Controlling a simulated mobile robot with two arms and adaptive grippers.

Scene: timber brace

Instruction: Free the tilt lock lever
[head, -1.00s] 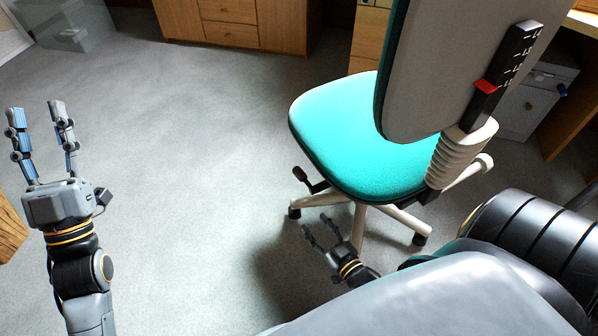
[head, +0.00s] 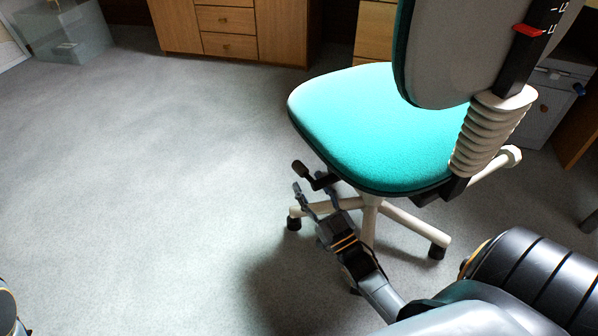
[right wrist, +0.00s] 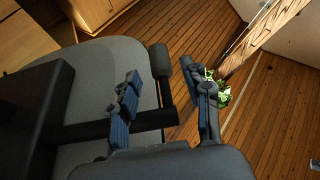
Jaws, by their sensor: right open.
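The tilt lock lever is a dark lever with a paddle-like end (head: 301,168) sticking out from under the left front of the teal chair seat (head: 365,120). My right gripper (head: 313,190) is low beside the seat, with its fingers pointing up at the lever. In the right wrist view, the lever's dark end (right wrist: 161,62) and bar (right wrist: 135,119) show between the two blue-grey fingers of my right gripper (right wrist: 163,90). The fingers are apart and not closed on it; whether one touches it I cannot tell. My left gripper is out of view.
The chair's pale five-star base (head: 410,226) and ribbed white column cover (head: 488,130) stand close to my right arm. Wooden drawers (head: 228,20) are at the back. The grey carpet (head: 150,170) to the left is clear.

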